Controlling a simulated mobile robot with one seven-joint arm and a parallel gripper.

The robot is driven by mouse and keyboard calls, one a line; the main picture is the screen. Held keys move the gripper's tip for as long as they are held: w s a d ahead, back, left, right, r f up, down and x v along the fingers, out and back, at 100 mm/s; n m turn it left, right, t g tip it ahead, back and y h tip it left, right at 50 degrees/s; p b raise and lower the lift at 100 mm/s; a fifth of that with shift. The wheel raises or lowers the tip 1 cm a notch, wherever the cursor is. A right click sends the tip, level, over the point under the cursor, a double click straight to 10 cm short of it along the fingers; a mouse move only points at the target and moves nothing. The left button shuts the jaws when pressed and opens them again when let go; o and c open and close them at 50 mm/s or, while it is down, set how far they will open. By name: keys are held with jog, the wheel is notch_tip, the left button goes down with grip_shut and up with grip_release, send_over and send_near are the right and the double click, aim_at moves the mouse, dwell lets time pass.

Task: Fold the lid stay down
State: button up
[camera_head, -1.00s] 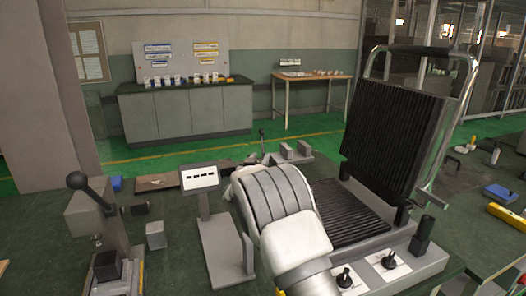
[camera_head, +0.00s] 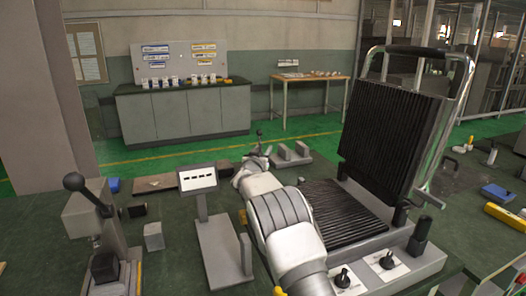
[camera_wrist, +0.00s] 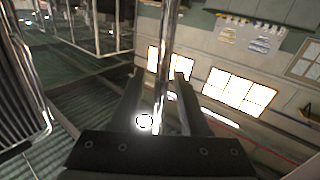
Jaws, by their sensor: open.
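The heating device has a black ribbed lower plate (camera_head: 345,212) and a black ribbed lid (camera_head: 392,130) that stands raised, with a chrome handle frame (camera_head: 465,85). In the wrist view my gripper (camera_wrist: 160,76) is open, and a thin bright chrome rod (camera_wrist: 166,35) runs upright between its fingers. I cannot tell whether the rod touches a finger or whether it is the lid stay. In the head view my pale arm reaches past the left side of the device; it hides that side, and my fingertips are too small to make out. A ribbed dark panel (camera_wrist: 18,85) shows at left in the wrist view.
A small display stand (camera_head: 198,179) is left of my arm. A lever fixture (camera_head: 95,215) stands at the left front. Black knobs (camera_head: 387,260) sit on the device's front. A cabinet (camera_head: 185,112) lines the back wall.

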jog(key=shift+c, duration=0.3)
grip_shut()
dwell(1.1)
